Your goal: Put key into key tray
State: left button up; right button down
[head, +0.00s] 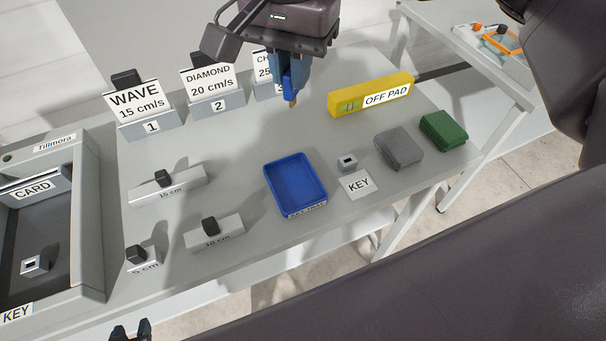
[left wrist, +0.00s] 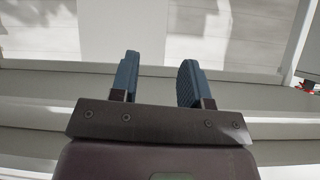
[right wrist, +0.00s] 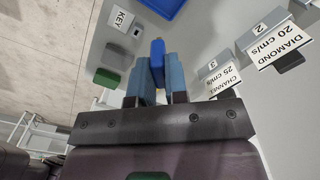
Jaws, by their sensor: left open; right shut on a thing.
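My right gripper (head: 293,84) hangs over the back of the table, shut on a blue key (head: 291,98) with a brass-coloured tip pointing down. The key also shows between the fingers in the right wrist view (right wrist: 157,52). It is above the table, apart from the tray. The key tray (head: 268,184) is a shallow blue tray with a label on its front, empty, at the middle of the table's front half. My left gripper (left wrist: 158,70) is open and empty; its fingertips show at the bottom left of the head view (head: 131,331).
A small grey block (head: 347,162) and a KEY card (head: 357,184) lie right of the tray. Grey (head: 399,148) and green (head: 443,130) pads lie farther right. A grey console (head: 90,220) is at left.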

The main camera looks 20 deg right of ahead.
jog(key=shift+a+f+b, duration=0.2)
jog(key=shift+f+b, duration=0.6)
jog(key=shift+f, duration=7.5)
notch_tip(320, 180, down, 3)
jog(key=shift+f, duration=0.2)
jog(key=shift+f+b, duration=0.15)
jog(key=shift+b, duration=0.15)
jog(key=c, duration=1.2)
grip_release()
jog(key=shift+o, duration=0.3)
